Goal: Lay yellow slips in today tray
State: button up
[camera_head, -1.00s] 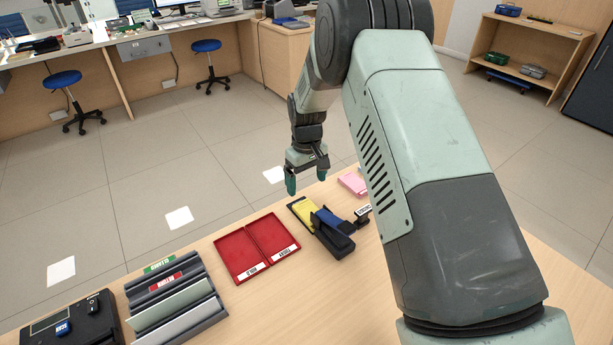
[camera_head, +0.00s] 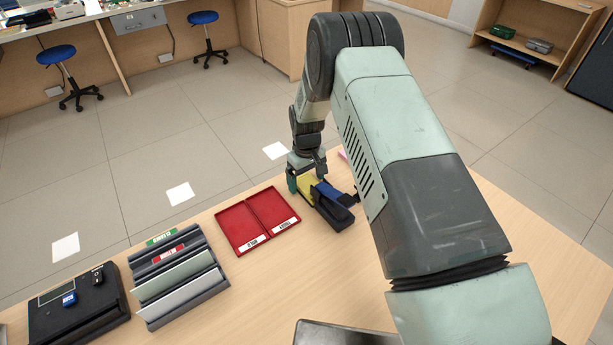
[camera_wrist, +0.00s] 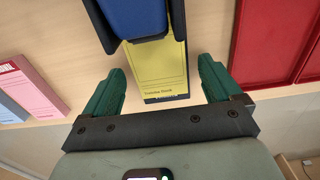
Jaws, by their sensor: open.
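The yellow slips (camera_head: 306,183) lie in a dark holder (camera_head: 336,215) with a blue part (camera_head: 326,190) over them. In the wrist view the yellow slips (camera_wrist: 157,75) show between my fingers, with small print at the near end. My gripper (camera_head: 305,180) is open above that end; the wrist view shows its two green fingers (camera_wrist: 160,92) apart on either side, with nothing held. A red tray with two compartments (camera_head: 256,218) lies left of the holder; each compartment has a white label too small to read surely. Its edge also shows in the wrist view (camera_wrist: 262,45).
A grey slotted rack (camera_head: 178,278) with green and red labels stands left of the red tray. A black device (camera_head: 75,308) is at the far left. Pink slips (camera_wrist: 30,88) lie on the holder's other side. The counter front is clear.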

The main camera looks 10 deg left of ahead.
jog(key=c, duration=1.2)
jog(key=shift+w+a, duration=1.25)
jog(key=shift+w, duration=0.05)
jog(key=o, duration=1.2)
notch_tip(320, 180, up, 11)
